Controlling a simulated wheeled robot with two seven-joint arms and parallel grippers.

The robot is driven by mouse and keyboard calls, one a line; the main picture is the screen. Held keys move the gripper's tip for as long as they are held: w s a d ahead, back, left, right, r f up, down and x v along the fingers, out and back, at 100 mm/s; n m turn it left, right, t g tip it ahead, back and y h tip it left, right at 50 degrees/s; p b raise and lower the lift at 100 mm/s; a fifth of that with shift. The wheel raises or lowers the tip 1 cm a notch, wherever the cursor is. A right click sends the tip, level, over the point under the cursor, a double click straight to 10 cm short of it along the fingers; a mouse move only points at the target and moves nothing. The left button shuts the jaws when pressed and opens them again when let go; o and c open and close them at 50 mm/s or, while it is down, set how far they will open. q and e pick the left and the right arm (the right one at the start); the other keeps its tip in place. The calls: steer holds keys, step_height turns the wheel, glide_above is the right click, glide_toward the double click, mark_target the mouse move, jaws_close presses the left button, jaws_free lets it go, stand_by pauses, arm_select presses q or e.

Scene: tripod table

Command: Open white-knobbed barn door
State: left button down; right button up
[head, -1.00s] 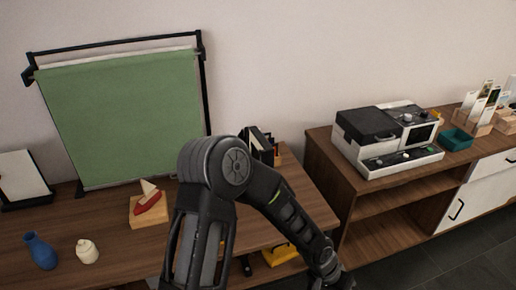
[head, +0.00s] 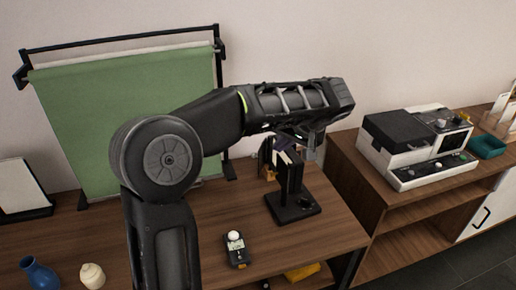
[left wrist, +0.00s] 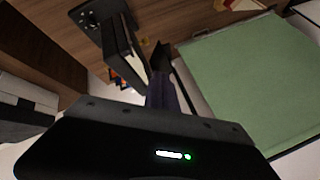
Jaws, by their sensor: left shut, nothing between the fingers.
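A black upright panel on a square black base (head: 293,207) stands on the wooden table; it also shows in the left wrist view (left wrist: 122,45). It looks like a small lamp with flaps, but I cannot pick out a white knob on it. My left arm reaches across from the left, and my left gripper (head: 281,149) is over the top of this stand. Its fingers (left wrist: 160,68) are shut and empty, close beside the panel; I cannot tell whether they touch it. The forearm and wrist partly hide the stand's top. My right gripper is not in view.
A green backdrop (head: 80,120) stands behind my arm. A light meter with a white dome (head: 237,250), a blue vase (head: 40,275) and a cream jar (head: 92,275) are on the table. A white and black machine (head: 415,145) sits on the right cabinet.

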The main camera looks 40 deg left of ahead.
arm_select(q)
steer(key=shift+s+d, duration=0.1)
steer(key=p, duration=0.2)
glide_toward(261, 162)
steer(key=x, duration=0.4)
steer(key=shift+f, duration=0.2)
stand_by(0.5)
